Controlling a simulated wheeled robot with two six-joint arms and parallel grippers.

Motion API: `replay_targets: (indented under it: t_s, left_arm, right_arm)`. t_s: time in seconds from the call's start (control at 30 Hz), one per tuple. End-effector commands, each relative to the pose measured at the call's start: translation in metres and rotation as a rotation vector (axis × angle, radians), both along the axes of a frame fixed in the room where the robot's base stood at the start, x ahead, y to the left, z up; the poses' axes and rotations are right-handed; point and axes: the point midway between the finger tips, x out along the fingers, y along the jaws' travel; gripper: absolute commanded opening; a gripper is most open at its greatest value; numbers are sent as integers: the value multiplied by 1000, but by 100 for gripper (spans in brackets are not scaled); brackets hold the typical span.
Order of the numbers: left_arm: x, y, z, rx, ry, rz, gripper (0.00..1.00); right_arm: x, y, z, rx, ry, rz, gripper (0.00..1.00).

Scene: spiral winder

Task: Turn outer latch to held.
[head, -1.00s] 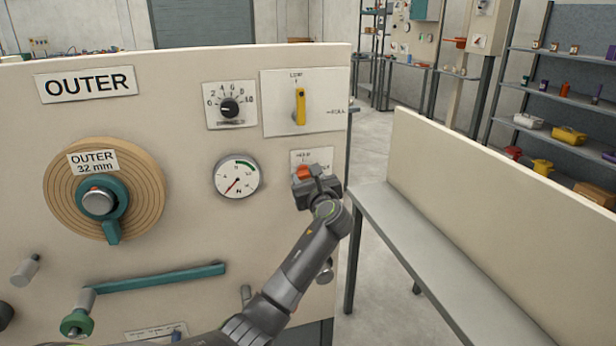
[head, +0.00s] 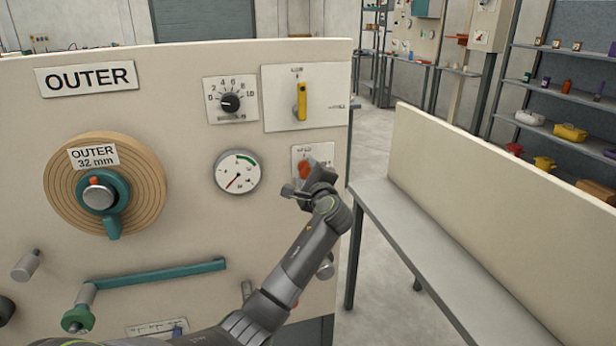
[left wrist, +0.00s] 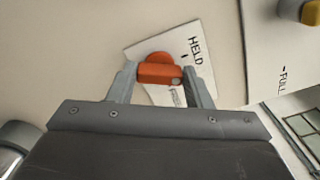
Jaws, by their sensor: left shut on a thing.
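The outer latch is an orange handle (left wrist: 160,73) on a white plate (left wrist: 205,75) marked HELD, fixed to the cream panel. In the head view the orange latch (head: 304,168) shows just above my left gripper (head: 309,188), which partly covers it and its plate. In the left wrist view the two fingers of my left gripper (left wrist: 160,82) stand on either side of the orange handle and are shut on it. In that view the handle lies across between the fingers, and the plate appears tilted. My right gripper is not in view.
The OUTER panel also bears a gauge (head: 237,172), a black dial (head: 230,103), a yellow lever (head: 301,101), a wound coil (head: 60,198) and a long teal bar (head: 160,274). A grey bench (head: 415,255) with a cream back stands to the right.

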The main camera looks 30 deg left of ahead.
Motion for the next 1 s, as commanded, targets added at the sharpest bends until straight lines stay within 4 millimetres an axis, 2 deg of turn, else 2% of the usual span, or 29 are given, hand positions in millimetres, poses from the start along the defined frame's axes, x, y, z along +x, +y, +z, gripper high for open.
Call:
replay_targets:
  t_s: [0.5,1.0]
  left_arm:
    - [0,0,-4,-257,-296,-1,23]
    - [0,0,-4,-327,-375,1,23]
  right_arm:
    - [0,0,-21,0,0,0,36]
    - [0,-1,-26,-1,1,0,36]
